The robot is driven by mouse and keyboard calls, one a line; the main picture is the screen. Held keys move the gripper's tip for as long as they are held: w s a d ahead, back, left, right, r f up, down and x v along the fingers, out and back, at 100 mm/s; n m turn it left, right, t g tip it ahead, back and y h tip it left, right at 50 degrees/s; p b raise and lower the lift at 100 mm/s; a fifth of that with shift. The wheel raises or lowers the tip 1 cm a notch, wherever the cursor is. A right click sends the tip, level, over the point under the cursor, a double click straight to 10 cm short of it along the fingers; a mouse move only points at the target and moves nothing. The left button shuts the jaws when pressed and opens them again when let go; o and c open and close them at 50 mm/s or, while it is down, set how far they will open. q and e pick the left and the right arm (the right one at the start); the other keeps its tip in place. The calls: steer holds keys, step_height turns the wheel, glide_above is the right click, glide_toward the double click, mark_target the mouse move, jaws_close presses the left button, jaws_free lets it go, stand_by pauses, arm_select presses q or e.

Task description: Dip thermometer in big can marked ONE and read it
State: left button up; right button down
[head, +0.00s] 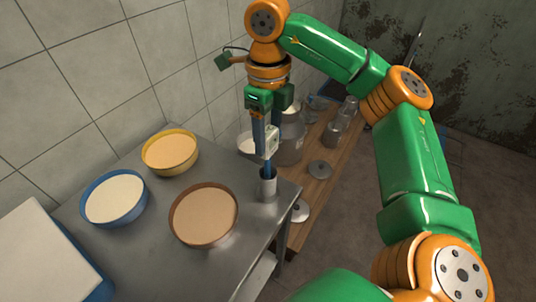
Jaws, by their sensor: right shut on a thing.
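My right gripper (264,146) points down over the far right corner of the metal table. It is shut on a thermometer (271,141) with a pale body. The lower blue part reaches down into the mouth of a small metal cup (268,187) on the table; how deep it goes is hidden. A large grey metal can (291,144) stands on the wooden bench behind, partly hidden by my gripper. I cannot read any marking on it, nor any thermometer reading. My left gripper is not in view.
The metal table (165,240) holds a yellow bowl (170,152), a blue bowl (115,198) and a brown bowl (204,214), all filled. The wooden bench (318,190) carries a round lid (320,170), another lid (300,211) and several small metal vessels (335,132). A tiled wall is at left.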

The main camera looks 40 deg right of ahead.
step_height(320, 180, up, 10)
steer(key=p, duration=0.8)
steer(key=shift+f, duration=0.45)
